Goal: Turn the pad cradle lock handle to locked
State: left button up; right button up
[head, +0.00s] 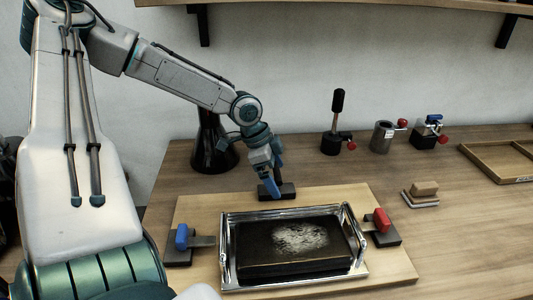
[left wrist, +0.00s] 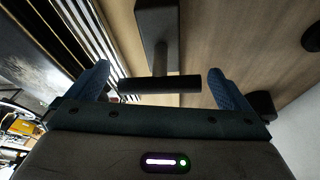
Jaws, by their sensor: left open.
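A dark block with a stem and a black T-shaped handle (left wrist: 160,84) shows in the left wrist view. I take it for the cradle lock handle. Its dark block (head: 286,191) sits on the wooden board behind the cradle in the head view, the handle mostly hidden by my gripper. My left gripper (head: 268,182) is above it, pointing down. In the left wrist view its blue fingers (left wrist: 158,80) are open, one off each end of the crossbar, with gaps on both sides. The silver-framed cradle (head: 225,262) holds a black pad (head: 290,262) with a pale worn patch. My right gripper is out of view.
A blue-knobbed clamp (head: 182,238) and a red-knobbed clamp (head: 381,220) flank the cradle. Behind stand a black lever (head: 338,105), a metal cylinder (head: 381,137) and a small blue-handled device (head: 432,125). A wooden tray (head: 485,165) is at right. The table's front right is clear.

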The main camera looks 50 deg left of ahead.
pick_arm(q)
jog(key=p+v, duration=0.1)
jog(key=v, duration=0.8)
jog(key=shift+r, duration=0.2)
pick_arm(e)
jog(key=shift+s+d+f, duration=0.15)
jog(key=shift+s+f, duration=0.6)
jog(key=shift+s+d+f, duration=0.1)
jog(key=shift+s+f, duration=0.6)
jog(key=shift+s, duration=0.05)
pick_arm(q)
jog(key=shift+s+f, duration=0.1)
